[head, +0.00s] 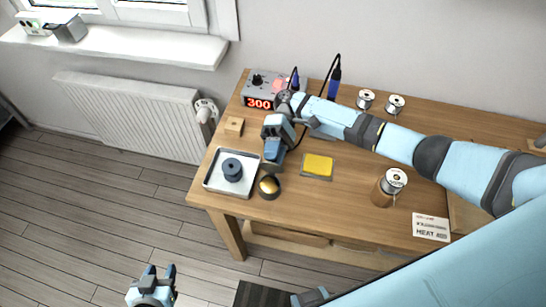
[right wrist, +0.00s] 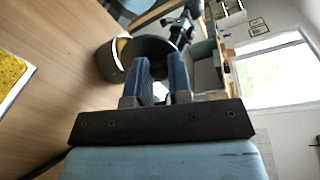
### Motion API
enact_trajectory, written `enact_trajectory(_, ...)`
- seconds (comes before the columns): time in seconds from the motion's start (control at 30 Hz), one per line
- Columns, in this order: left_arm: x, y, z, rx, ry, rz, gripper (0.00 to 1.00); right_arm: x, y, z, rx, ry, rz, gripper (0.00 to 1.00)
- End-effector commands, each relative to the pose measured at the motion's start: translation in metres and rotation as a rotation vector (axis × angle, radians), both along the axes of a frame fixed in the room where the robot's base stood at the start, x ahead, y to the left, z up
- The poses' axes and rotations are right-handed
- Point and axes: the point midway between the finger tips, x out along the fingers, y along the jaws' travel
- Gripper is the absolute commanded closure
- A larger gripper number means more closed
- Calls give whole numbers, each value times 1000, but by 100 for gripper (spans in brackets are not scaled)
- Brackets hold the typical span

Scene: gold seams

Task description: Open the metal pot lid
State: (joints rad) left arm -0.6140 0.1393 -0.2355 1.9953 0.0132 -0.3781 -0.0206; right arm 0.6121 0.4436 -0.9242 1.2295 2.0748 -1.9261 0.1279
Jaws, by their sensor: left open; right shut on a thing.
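A small round dark metal pot (head: 270,194) with a gold top surface stands near the front left of the wooden table. It also shows in the right wrist view (right wrist: 107,62), just beyond my fingers. My right gripper (head: 270,163) reaches in from the right, its fingers just behind the pot. In the right wrist view, the fingers (right wrist: 162,82) are close together at a dark round lid (right wrist: 148,46). The fingers partly hide the lid, and its contact with the pot is unclear. My left gripper (head: 151,271) is open and empty, low over the floor, away from the table.
A white tray (head: 212,187) with a dark round piece (head: 232,170) is left of the pot. A yellow sponge (head: 318,165) lies to the right. A wooden block (head: 234,126) and a station reading 300 (head: 258,103) are behind.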

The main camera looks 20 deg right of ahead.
Motion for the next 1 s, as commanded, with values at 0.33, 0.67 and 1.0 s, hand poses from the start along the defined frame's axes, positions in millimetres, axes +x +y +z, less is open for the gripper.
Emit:
enact_trajectory(0.33, 0, 0, -7, 1, 0, 1, 57, 5, -3, -4, 64, 97, -2, 100)
enact_trajectory(0.67, 0, 1, -8, 1, 2, 1, 57, 5, -3, -3, 73, 110, 0, 100)
enact_trajectory(1.0, 0, 1, -8, 1, 3, 1, 57, 5, -3, -3, 72, 109, 0, 55)
